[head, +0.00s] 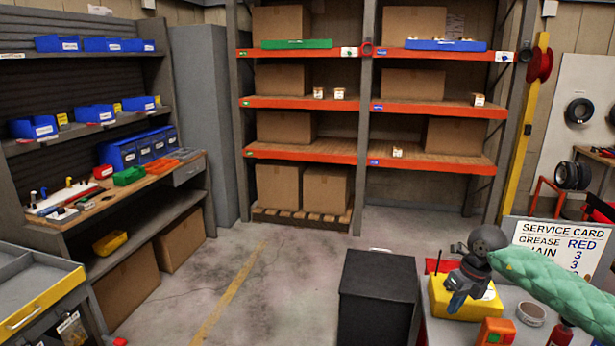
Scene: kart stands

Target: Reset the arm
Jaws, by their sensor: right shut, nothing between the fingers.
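My right arm, in a green quilted sleeve, comes in from the right edge. My right gripper (456,298) is shut and empty, its tips pointing down. It appears in front of or above a yellow case (440,301) on the table (520,290) at the lower right; I cannot tell whether it touches the case. My left arm and gripper are not in view.
A service card (560,243) stands behind my right arm. An orange item (495,331) and a round tin (531,313) are on the table. A black cabinet (378,290) stands left of it. An orange shelf rack (300,150) is at the back. The middle floor is clear.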

